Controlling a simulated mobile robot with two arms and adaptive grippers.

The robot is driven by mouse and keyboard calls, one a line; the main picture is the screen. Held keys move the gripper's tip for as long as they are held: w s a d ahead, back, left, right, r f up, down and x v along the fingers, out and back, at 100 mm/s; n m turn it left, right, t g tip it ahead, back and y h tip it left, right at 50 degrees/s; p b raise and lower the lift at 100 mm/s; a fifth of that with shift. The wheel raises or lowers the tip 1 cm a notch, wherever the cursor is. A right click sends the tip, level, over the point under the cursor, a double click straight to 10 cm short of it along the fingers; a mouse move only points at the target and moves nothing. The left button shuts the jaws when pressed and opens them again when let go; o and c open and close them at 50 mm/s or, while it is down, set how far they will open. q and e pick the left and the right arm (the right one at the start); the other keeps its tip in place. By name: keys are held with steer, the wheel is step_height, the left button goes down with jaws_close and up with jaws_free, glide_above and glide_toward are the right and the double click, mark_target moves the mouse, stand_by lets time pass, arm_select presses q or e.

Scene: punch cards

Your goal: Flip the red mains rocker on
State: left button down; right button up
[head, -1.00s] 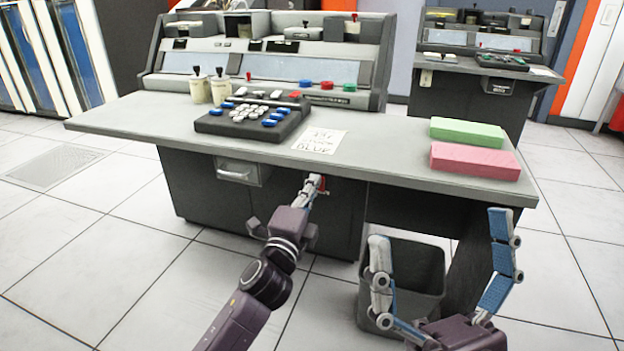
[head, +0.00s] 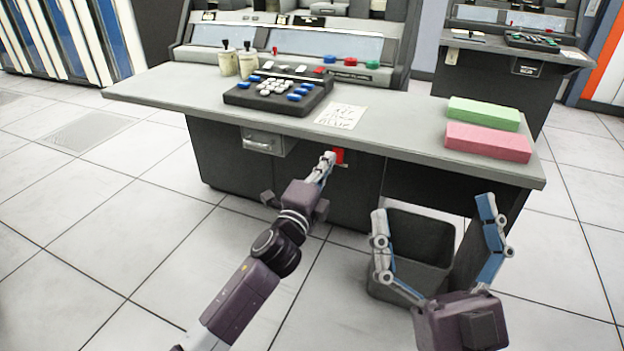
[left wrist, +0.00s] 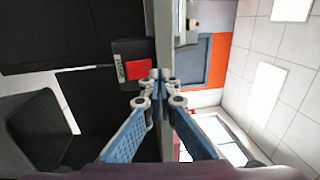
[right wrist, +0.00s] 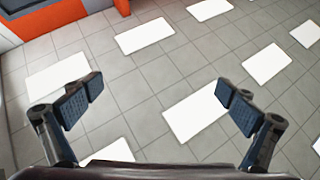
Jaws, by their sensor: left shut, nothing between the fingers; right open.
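The red mains rocker (head: 339,156) sits under the front edge of the desk, on the dark cabinet front, just right of my left fingertips. In the left wrist view the rocker (left wrist: 134,73) is a red square on a dark box with a small pale label beside it. My left gripper (head: 328,158) is shut and empty, its fingertips close beside the rocker; I cannot tell whether they touch it. The left fingertips (left wrist: 160,76) also show in the left wrist view. My right gripper (head: 432,205) is open and empty before the desk's right part.
The grey desk top (head: 400,140) overhangs the rocker. A drawer handle (head: 263,142) is left of it. A dark bin (head: 420,240) stands on the floor behind my right gripper. A black keypad (head: 275,95), a paper note (head: 341,116) and green and pink card stacks (head: 487,142) lie on the desk.

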arm_select(q)
steer(key=s+a+r+p, duration=0.2)
steer(key=s+a+p, duration=0.1)
steer(key=s, duration=0.6)
arm_select(e)
steer(key=w+f+g+h, duration=0.3)
steer(key=f+g, duration=0.6)
steer(key=f, duration=0.8)
steer(key=shift+w+d+f, duration=0.25)
steer(key=shift+w+d, duration=0.2)
steer(key=shift+w, duration=0.35)
